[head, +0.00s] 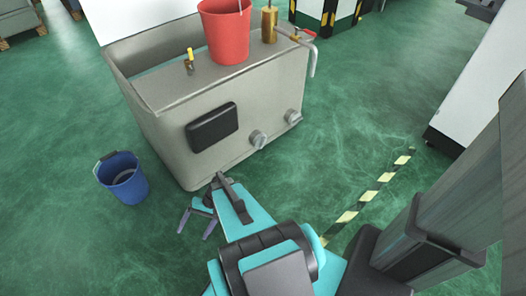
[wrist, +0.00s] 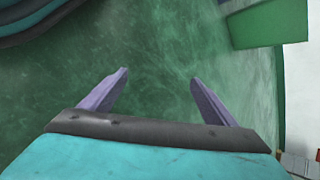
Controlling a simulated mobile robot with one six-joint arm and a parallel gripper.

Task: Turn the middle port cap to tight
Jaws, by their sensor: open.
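Two round grey port caps show low on the front wall of a grey metal tank (head: 165,125) in the head view. One cap (head: 258,139) is nearer the middle of the wall and the other cap (head: 293,117) is near its right end. I see no third cap, so I cannot tell which is the middle one. Their turn marks are too small to read. My gripper (head: 197,225) is open and empty, in front of the tank's lower left part and apart from both caps. The wrist view shows its two fingers (wrist: 158,80) spread over green floor, with no cap between them.
A black panel (head: 212,127) sticks out left of the caps. A red bucket (head: 226,35), a brass cylinder (head: 269,24) and a bent pipe (head: 312,60) are on the tank's top. A blue bucket (head: 124,180) stands left. Floor right of the tank is clear around a striped tape (head: 370,195).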

